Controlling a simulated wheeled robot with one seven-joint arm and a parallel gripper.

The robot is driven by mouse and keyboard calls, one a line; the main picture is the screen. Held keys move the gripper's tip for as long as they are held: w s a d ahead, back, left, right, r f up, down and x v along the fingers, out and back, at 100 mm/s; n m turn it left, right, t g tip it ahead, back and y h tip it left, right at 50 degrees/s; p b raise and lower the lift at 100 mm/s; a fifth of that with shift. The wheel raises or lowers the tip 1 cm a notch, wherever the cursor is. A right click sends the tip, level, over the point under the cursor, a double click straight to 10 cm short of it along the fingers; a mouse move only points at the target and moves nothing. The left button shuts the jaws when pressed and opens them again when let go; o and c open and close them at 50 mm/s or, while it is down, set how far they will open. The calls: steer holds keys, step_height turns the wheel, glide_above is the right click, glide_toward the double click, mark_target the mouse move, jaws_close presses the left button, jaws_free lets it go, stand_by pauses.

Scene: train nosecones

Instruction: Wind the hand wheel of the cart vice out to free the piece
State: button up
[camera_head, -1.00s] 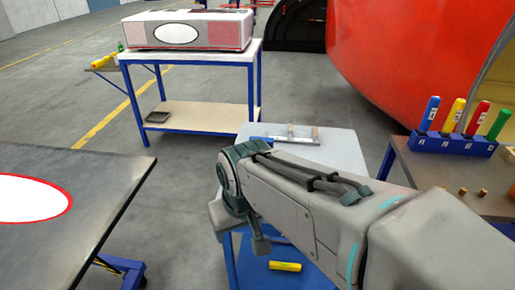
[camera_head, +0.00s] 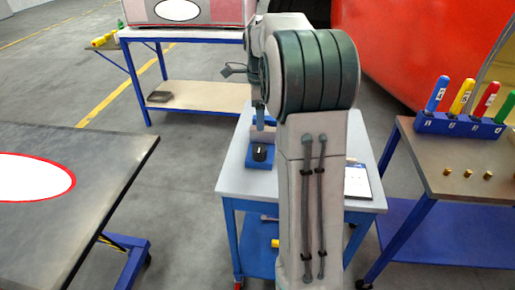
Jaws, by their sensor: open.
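The cart (camera_head: 232,180) has a pale grey top and a blue frame, and stands in the middle of the view. A blue block with a round black knob (camera_head: 260,153) sits on its left part; I cannot tell whether it belongs to the vice. A pale part (camera_head: 263,133) shows just behind the block. My arm covers the middle of the cart, and I cannot make out the hand wheel or the held piece. My gripper (camera_head: 259,116) is partly hidden by my arm, over the cart near the block, and is open. I see nothing held.
A dark table (camera_head: 110,160) stands at left. A tablet-like panel (camera_head: 357,182) lies on the cart's right. A white table (camera_head: 195,35) bearing a large box stands behind.

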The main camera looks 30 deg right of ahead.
mark_target(259, 148)
step_height(259, 148, down, 14)
steer(key=shift+w+d+r, duration=0.1)
steer(key=shift+w, duration=0.05)
stand_by(0.4)
steer(key=shift+c, duration=0.4)
steer(key=c, duration=0.9)
